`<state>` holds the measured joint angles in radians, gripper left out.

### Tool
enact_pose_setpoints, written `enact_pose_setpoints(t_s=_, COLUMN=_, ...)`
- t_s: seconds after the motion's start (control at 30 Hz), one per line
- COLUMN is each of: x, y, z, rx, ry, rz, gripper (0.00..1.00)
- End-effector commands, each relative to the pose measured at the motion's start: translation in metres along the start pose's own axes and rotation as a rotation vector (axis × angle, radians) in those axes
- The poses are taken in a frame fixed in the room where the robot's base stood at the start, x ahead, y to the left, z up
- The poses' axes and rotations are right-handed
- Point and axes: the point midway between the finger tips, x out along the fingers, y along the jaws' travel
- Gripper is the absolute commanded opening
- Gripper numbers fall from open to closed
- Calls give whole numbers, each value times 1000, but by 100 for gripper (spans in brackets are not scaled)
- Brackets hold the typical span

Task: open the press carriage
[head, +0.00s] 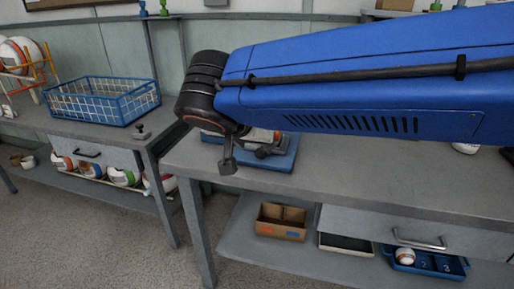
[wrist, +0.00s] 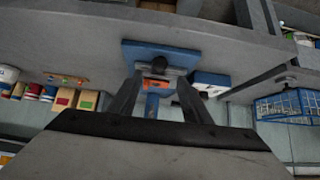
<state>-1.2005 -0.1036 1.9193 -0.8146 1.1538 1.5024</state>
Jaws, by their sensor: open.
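The ball press has a blue base (head: 284,163) on the near grey workbench in the head view, largely hidden behind my blue arm. Grey metal parts and a bit of orange show on it. In the wrist view the press (wrist: 135,53) lies beyond my fingers, with a dark block, an orange part (wrist: 154,84) and a blue bar below. My gripper (wrist: 161,80) is open and empty, its two fingers on either side of the orange part in the picture. I cannot tell whether they touch it. The carriage's position is not clear.
A blue wire basket (head: 105,103) stands on the left bench. Balls lie on the shelf below it. Under the near bench are a cardboard box (head: 282,221), a drawer (head: 390,232) and a blue tray (head: 447,263) with a ball. The bench front (head: 330,186) is clear.

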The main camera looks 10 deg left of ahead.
Motion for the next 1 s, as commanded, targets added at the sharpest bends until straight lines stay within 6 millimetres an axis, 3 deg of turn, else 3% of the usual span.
enact_pose_setpoints(t_s=0.2, x=-44, y=-1, z=0, rx=0, ry=0, rz=-4, gripper=44)
enact_pose_setpoints(t_s=0.4, x=-73, y=-1, z=0, rx=0, ry=0, rz=-3, gripper=44)
enact_pose_setpoints(t_s=0.63, x=-86, y=0, z=0, rx=0, ry=0, rz=-1, gripper=44)
enact_pose_setpoints(t_s=1.0, x=-84, y=4, z=-1, rx=0, ry=-4, rz=3, gripper=44)
